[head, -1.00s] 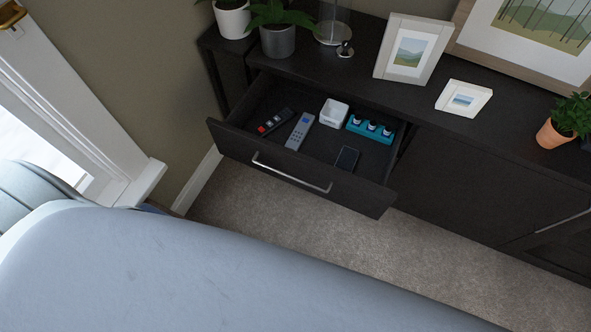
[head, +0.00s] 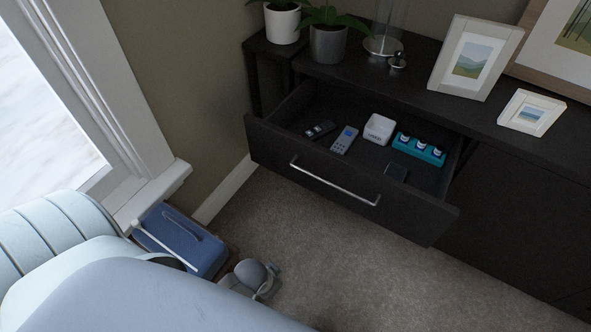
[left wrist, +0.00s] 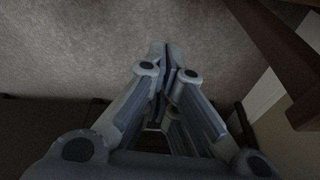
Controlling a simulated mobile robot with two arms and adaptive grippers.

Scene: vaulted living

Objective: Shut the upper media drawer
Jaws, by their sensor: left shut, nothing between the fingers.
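The upper media drawer (head: 340,185) stands pulled out from the dark media cabinet (head: 480,115). Its front has a long silver bar handle (head: 335,182). Inside lie two remotes, a white box, a teal tray with small bottles and a dark flat item. My left gripper (left wrist: 166,62) is shut and empty in the left wrist view, over the carpet. A dark furniture edge crosses low behind it there; I cannot tell which part it is. In the head view the fingers are not clearly visible, and the drawer front appears untouched. My right gripper is not in view.
A blue case (head: 182,240) stands at the lower left by the window sill. Plants (head: 328,35), a glass vase and picture frames (head: 475,58) stand on the cabinet top. Bare carpet (head: 330,250) lies before the drawer.

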